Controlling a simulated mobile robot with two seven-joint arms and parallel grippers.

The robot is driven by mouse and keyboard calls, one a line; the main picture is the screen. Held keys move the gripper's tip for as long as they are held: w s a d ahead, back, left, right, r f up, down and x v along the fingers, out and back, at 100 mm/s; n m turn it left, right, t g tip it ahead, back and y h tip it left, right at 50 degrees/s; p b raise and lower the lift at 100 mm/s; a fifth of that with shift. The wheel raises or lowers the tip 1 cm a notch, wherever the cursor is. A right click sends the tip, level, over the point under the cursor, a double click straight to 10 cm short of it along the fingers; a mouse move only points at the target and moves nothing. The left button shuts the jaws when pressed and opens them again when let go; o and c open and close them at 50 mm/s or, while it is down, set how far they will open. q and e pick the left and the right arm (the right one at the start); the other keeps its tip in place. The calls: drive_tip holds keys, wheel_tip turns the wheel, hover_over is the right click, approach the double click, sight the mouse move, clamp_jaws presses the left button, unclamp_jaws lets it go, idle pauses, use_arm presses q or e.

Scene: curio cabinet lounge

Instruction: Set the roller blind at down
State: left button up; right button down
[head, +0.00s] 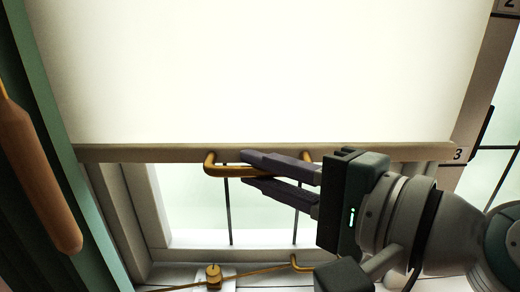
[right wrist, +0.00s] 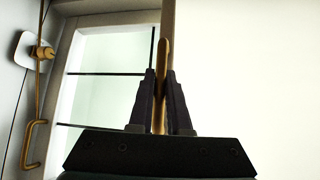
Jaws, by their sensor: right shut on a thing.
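The roller blind (head: 260,70) is a pale cream sheet that fills the upper head view. Its beige bottom bar (head: 120,153) runs level, with window glass showing below it. A brass handle (head: 211,165) hangs under the bar. My right gripper (head: 246,171) is shut on the handle, one finger above and one below its rod. In the right wrist view the handle (right wrist: 162,70) stands between the two fingers, with the blind (right wrist: 240,70) to the right. My left gripper is not in view.
Marks "3" (head: 458,154) and "2" (head: 510,4) are on the right side of the frame. A brown rounded piece (head: 35,170) is at the left.

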wheel_tip(320, 180, down, 23)
drive_tip(key=b, duration=1.8)
drive_tip(key=shift+b, duration=0.4)
drive_tip(key=shift+f, duration=0.2)
drive_tip(key=c, duration=1.2)
unclamp_jaws()
drive_tip(key=o, duration=0.3)
drive_tip(key=shift+r, duration=0.15)
drive_tip(key=shift+o, duration=0.2)
drive_tip(key=v, duration=1)
drive_tip(key=shift+b, duration=0.3)
